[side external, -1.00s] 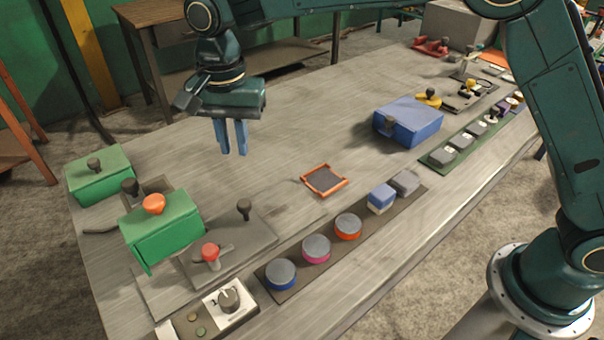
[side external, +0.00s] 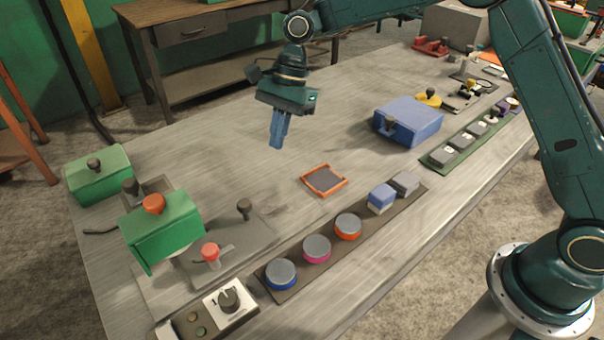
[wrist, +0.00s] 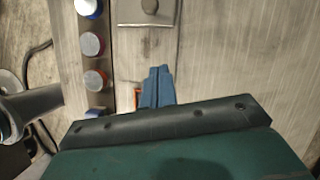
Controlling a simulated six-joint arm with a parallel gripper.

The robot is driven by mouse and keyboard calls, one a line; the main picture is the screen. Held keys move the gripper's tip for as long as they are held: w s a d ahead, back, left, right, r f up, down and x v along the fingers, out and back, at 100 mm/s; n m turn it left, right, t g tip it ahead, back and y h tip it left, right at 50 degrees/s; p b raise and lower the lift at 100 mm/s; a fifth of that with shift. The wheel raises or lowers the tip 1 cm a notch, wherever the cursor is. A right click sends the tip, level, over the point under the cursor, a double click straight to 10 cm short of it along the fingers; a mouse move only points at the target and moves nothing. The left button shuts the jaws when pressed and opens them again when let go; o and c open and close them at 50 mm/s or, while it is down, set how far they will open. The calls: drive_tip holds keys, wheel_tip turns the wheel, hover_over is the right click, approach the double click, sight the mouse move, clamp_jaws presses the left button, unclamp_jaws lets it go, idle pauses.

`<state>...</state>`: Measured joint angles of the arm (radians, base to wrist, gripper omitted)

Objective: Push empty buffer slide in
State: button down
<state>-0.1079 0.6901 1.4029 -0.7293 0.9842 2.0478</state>
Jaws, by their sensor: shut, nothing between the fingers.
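My gripper (side external: 278,143) is shut and empty, with its blue fingers above the bare table left of the blue box. In the wrist view its fingers (wrist: 158,74) point toward the table. I cannot tell for certain which thing is the buffer slide. A grey plate with a dark upright knob (side external: 244,207) lies at the front left; part of it shows at the top of the wrist view (wrist: 147,20). A blue box (side external: 412,118) with a dark knob on its left side stands right of my gripper. My gripper touches neither.
Two green boxes (side external: 100,176) (side external: 165,232) stand at left. A small orange-framed tray (side external: 324,180) lies mid-table, partly hidden in the wrist view. A dark strip holds round discs (side external: 317,249) and two blocks (side external: 381,198). The table centre (side external: 215,150) is clear.

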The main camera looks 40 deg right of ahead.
drive_tip(key=shift+f, duration=0.1)
approach(238, 219)
drive_tip(key=d+f, duration=0.4)
drive_tip(key=d, duration=0.1)
drive_tip(key=shift+d+f, duration=0.1)
drive_tip(key=shift+d, duration=0.05)
drive_tip(key=shift+s+a, duration=0.25)
drive_tip(key=shift+a, duration=0.8)
drive_tip(key=shift+s+a, duration=0.2)
drive_tip(key=shift+a, duration=0.6)
drive_tip(key=shift+a+r, duration=0.2)
drive_tip(key=shift+a, duration=2.5)
